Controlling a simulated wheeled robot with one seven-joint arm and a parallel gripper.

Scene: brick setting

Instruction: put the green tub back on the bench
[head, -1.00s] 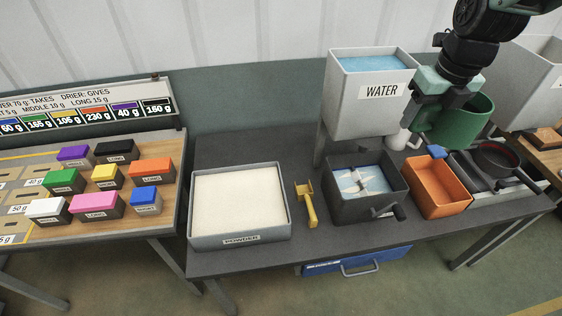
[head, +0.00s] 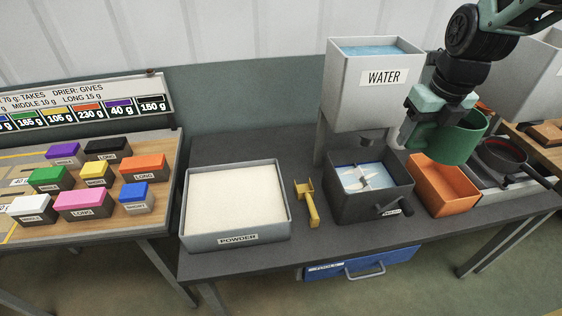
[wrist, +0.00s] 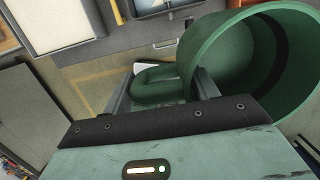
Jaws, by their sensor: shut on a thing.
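The green tub (head: 447,138) is a round, open-topped container with a loop handle. It hangs in the air over the back of the orange bin (head: 440,188), to the right of the water tank. My gripper (head: 408,133) is shut on the tub's handle. In the wrist view the handle (wrist: 160,86) sits between my fingers and the tub (wrist: 262,62) opens toward the upper right; the part of its inside that shows looks empty. The dark grey bench (head: 300,240) stands below, apart from the tub.
The water tank (head: 372,100) stands close left of my gripper. The bench carries a powder tray (head: 237,240), a yellow scoop (head: 307,203), a dark mixing box (head: 372,205) with a crank, and a round black pan (head: 503,155) at right. Bare bench shows behind the powder tray and along the front.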

